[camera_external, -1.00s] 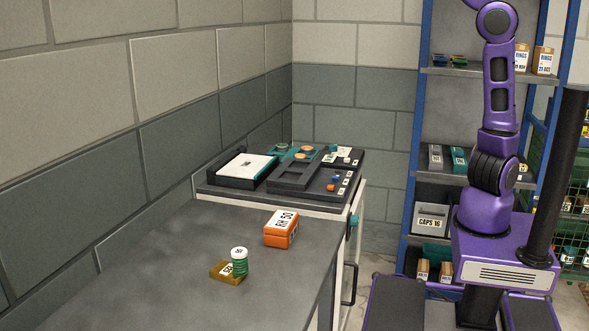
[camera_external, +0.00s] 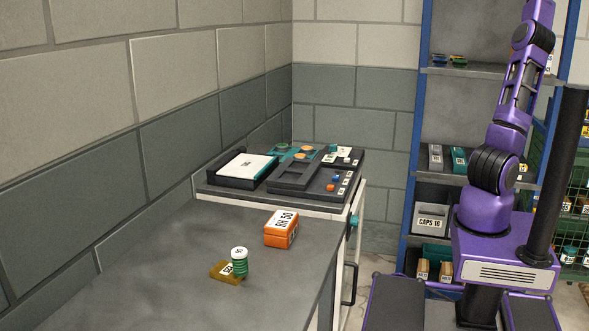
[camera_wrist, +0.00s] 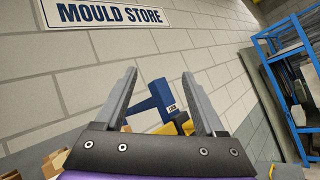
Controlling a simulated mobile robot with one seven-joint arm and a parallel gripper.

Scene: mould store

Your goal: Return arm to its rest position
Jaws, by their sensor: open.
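My arm is purple with black joints and stands upright at the right of the external view, rising out of the top of the picture. My gripper is outside the external view. In the wrist view my gripper (camera_wrist: 165,105) shows two grey fingers spread well apart, with nothing held between them. Beyond the fingers are a block wall with a "MOULD STORE" sign (camera_wrist: 100,13) and a blue post-like part (camera_wrist: 158,98) with a small label.
A grey bench (camera_external: 170,265) holds an orange box (camera_external: 281,230), a green-banded round stack (camera_external: 239,262) and a small brown box (camera_external: 225,271). A dark tray (camera_external: 300,182) with small parts sits behind. Blue-framed shelving (camera_external: 412,150) stands close behind my arm.

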